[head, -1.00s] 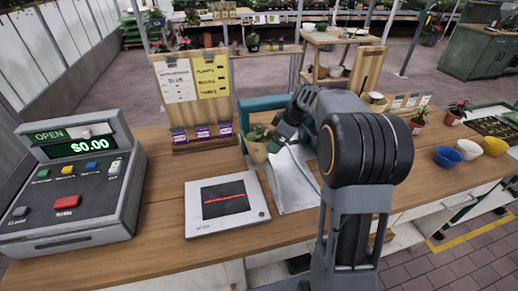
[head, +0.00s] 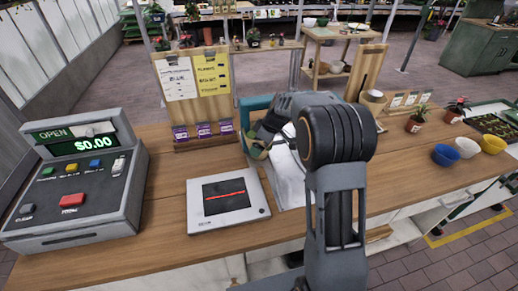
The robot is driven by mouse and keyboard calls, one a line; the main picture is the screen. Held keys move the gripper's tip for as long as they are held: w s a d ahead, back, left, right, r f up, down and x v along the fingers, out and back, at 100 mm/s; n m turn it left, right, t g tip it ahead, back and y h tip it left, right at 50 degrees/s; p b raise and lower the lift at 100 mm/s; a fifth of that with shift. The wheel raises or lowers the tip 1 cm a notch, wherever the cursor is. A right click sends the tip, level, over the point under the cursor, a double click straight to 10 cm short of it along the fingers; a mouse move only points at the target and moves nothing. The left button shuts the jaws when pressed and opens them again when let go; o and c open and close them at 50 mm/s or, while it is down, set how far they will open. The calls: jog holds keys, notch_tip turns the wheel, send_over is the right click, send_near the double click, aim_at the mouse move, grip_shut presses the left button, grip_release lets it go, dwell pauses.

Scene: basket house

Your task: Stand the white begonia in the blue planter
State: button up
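A blue planter (head: 446,155) stands at the right end of the counter, left of a white and a yellow one. A small tan pot with green leaves (head: 256,149) is beside my gripper, mostly hidden by it; I cannot tell its flower colour or whether it is held. My gripper (head: 266,139) is over the back middle of the counter, and its fingers are too small and covered to read. No plant shows clear white flowers. Two more potted plants stand at the back right, a terracotta one (head: 416,122) and a reddish one (head: 455,112).
A cash register (head: 75,190) stands at the left, and a scanner pad (head: 227,200) lies in front of my gripper. A white sheet or bag (head: 288,178) and a teal frame (head: 250,106) are by my gripper. A sign board (head: 196,95) stands behind.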

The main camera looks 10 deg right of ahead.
jog(key=c, duration=1)
jog(key=shift+c, duration=0.5)
jog(key=shift+r, duration=0.15)
